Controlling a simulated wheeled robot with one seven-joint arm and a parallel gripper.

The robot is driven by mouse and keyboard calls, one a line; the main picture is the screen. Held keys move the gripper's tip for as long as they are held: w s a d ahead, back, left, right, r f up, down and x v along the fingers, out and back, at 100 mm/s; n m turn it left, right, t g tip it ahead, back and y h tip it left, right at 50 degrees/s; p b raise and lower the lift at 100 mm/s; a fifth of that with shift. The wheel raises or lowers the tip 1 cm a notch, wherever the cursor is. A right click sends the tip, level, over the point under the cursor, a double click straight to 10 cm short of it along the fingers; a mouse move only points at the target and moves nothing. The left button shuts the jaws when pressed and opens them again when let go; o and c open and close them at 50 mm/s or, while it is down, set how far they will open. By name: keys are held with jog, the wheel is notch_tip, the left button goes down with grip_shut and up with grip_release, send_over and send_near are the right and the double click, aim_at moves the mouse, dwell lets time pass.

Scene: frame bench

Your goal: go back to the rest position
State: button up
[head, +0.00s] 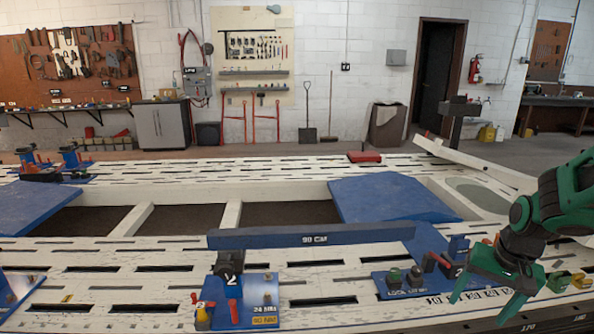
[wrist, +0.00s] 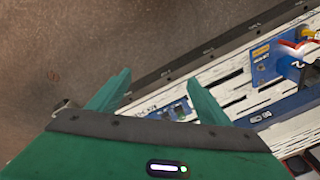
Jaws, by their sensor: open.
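My green gripper (head: 492,296) is at the right of the head view, low over the near right part of the white slotted bench (head: 150,253). Its two fingers are spread apart with nothing between them. In the wrist view the gripper (wrist: 160,98) shows both green fingers apart, with the bench edge and the brown floor beyond them. My green arm comes in from the right edge of the head view.
A clamp station (head: 230,290) stands at the front middle. A blue "90 CM" bar (head: 310,237) and blue plates (head: 390,198) lie on the frame. Brown floor (wrist: 60,50) is open beside the bench.

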jog(key=s+r+g, duration=0.1)
jog(key=s+r, duration=0.2)
jog(key=s, duration=0.7)
jog(key=s+r+g, duration=0.1)
jog(key=s+r, duration=0.3)
jog(key=s, duration=0.6)
jog(key=shift+w+f, duration=0.3)
jog(key=shift+w, duration=0.25)
